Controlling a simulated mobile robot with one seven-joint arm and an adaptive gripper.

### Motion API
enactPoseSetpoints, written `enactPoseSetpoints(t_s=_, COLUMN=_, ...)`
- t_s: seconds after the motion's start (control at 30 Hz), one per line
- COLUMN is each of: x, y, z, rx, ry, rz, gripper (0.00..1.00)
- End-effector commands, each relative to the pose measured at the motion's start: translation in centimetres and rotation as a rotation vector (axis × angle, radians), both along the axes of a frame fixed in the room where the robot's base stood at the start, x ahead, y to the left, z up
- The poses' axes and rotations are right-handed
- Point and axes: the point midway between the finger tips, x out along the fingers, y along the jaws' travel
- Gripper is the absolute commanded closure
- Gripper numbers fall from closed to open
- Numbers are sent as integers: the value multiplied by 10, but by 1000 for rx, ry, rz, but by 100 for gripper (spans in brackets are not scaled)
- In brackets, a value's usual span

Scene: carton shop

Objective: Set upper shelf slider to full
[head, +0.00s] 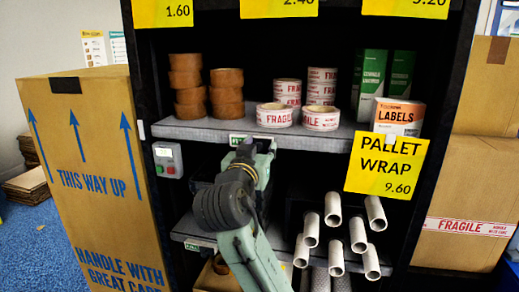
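The upper shelf (190,128) runs across the dark rack, with a grey front edge. A small green-and-white tag (237,140) sits on that edge, left of the middle; I take it for the slider, but its lettering is too small to read. My gripper (246,152) is just below and right of the tag, close to the shelf edge. I cannot tell whether it touches the tag. My own arm and wrist hide most of the fingers, so whether they are open or shut does not show.
Brown tape rolls (227,93), FRAGILE tape rolls (275,115) and a LABELS roll (397,118) stand on the upper shelf. A yellow price sign (386,164) hangs at right. A control box (168,160) is on the left post. White tubes (337,258) stick out below.

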Motion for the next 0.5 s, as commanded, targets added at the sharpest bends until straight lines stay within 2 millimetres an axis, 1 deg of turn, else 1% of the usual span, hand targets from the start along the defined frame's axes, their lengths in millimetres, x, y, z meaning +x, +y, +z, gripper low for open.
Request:
enactPoseSetpoints(t_s=0.13, x=-11, y=5, z=0, rx=0, ry=-1, rz=2, gripper=62)
enactPoseSetpoints(t_s=0.4, x=-54, y=18, z=1, rx=1, ry=-3, rz=2, gripper=62)
enactPoseSetpoints(t_s=0.5, x=-65, y=21, z=0, rx=0, ry=-1, rz=1, gripper=62)
